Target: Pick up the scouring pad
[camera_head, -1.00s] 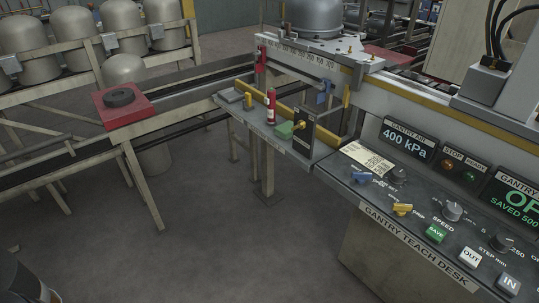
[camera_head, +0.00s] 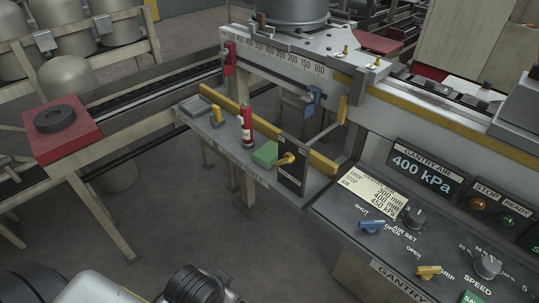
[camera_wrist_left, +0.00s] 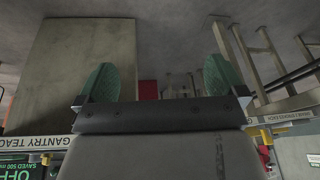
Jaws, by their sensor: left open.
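The scouring pad appears to be the small green block (camera_head: 265,154) on the narrow grey shelf (camera_head: 226,146) in the head view. It lies flat between a red cylinder and a dark upright panel. My left gripper (camera_wrist_left: 158,82) shows in the left wrist view with its two green-padded fingers wide apart and nothing between them. Its fingers do not show in the head view, where only parts of my arm rise at the bottom edge. The gripper is apart from the pad. My right gripper is in neither view.
A red cylinder (camera_head: 247,127) stands just left of the pad. The dark panel (camera_head: 293,165) with a yellow knob stands right of it. A yellow rail (camera_head: 238,118) runs behind. The teach desk (camera_head: 390,235) is at right, a red block with a black ring (camera_head: 54,119) at left.

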